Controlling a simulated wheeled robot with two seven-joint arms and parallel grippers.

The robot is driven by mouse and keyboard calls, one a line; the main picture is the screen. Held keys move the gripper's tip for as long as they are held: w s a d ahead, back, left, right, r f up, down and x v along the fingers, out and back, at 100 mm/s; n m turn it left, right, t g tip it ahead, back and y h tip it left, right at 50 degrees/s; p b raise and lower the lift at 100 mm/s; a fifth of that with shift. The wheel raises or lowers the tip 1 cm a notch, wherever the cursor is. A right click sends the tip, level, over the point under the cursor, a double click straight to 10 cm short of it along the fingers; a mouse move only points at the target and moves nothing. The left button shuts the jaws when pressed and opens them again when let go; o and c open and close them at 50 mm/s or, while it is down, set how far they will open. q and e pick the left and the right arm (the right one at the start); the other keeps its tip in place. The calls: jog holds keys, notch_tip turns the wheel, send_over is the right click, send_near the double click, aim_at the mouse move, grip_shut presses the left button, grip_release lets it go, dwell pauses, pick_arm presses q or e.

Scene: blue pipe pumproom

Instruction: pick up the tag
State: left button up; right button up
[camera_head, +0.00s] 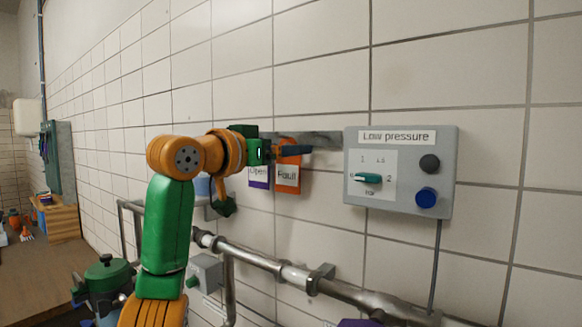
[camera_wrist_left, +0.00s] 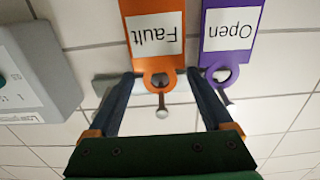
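An orange tag (camera_head: 288,187) marked "Fault" hangs on the wall next to a purple tag (camera_head: 258,183) marked "Open". Both show upside down in the left wrist view, the orange tag (camera_wrist_left: 154,64) in the middle and the purple tag (camera_wrist_left: 228,58) to its right. A peg (camera_wrist_left: 162,108) passes through the ring of the orange tag. My left gripper (camera_head: 296,149) is at the top of the tags. In the left wrist view its fingers (camera_wrist_left: 165,85) are open, one on each side of the orange tag's ring, with gaps showing. My right gripper is not seen.
A grey "Low pressure" control box (camera_head: 400,170) with a switch and buttons is on the tiled wall, right of the tags. Metal pipes (camera_head: 260,261) run below. A green-lidded container (camera_head: 108,275) stands lower left, and a wooden cabinet (camera_head: 60,218) is farther back.

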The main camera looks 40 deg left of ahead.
pick_arm(q)
jog(key=c, duration=0.4)
jog(key=shift+s+d+r, duration=0.1)
jog(key=shift+s+r, duration=0.2)
jog(key=shift+s, duration=0.45)
grip_shut()
jog(key=shift+w+r, duration=0.35)
jog(key=shift+r, duration=0.2)
jog(key=s+d+b, duration=0.2)
jog(key=s+b, duration=0.4)
jog(key=s, duration=1.2)
jog(key=shift+b, duration=0.3)
